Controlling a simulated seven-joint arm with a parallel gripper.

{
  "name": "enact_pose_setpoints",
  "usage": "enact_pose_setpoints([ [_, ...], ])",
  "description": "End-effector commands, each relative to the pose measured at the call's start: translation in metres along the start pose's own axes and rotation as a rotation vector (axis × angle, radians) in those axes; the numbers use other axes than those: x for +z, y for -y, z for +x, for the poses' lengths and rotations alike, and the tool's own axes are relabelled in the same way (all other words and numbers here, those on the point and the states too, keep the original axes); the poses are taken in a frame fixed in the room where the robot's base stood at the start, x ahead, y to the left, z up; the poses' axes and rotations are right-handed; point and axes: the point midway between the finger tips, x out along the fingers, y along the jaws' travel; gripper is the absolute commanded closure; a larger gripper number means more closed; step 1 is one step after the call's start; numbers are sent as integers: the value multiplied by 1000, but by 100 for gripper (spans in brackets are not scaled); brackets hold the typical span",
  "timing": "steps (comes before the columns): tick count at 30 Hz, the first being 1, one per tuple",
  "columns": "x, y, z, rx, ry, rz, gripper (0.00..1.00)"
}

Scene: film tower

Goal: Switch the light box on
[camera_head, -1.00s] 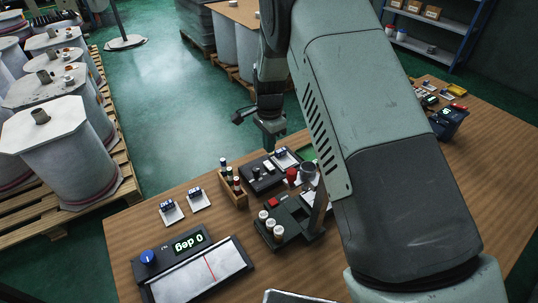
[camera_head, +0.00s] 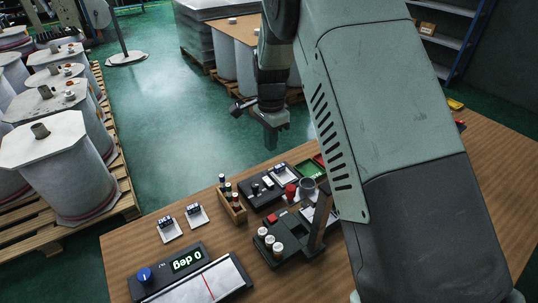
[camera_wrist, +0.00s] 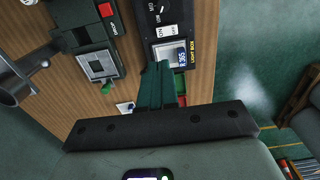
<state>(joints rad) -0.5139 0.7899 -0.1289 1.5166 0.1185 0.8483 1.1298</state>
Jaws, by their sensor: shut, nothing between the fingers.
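Which way the rocker is set is too small to tell. In the head view the light box (camera_head: 258,193) sits at the table's far edge, with a pale item on its right end. My gripper (camera_head: 277,143) is above and beyond that edge, apart from the box. In the wrist view my gripper's shut, empty fingers (camera_wrist: 156,72) overlap the area below the pale panel.
A dark stand with a red button (camera_head: 273,219) and white-capped bottles is nearer on the table. A wooden rack of small bottles (camera_head: 232,203) is left of the box. A unit reading 0 deg (camera_head: 187,262) lies at front left. My arm hides the table's right part.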

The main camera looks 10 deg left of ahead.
Motion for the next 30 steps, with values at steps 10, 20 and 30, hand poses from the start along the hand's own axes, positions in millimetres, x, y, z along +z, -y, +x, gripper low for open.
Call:
enact_pose_setpoints([
  [10,0,0,8,1,1,-1,100],
  [20,0,-1,71,5,2,0,100],
  [30,0,0,129,1,1,0,100],
])
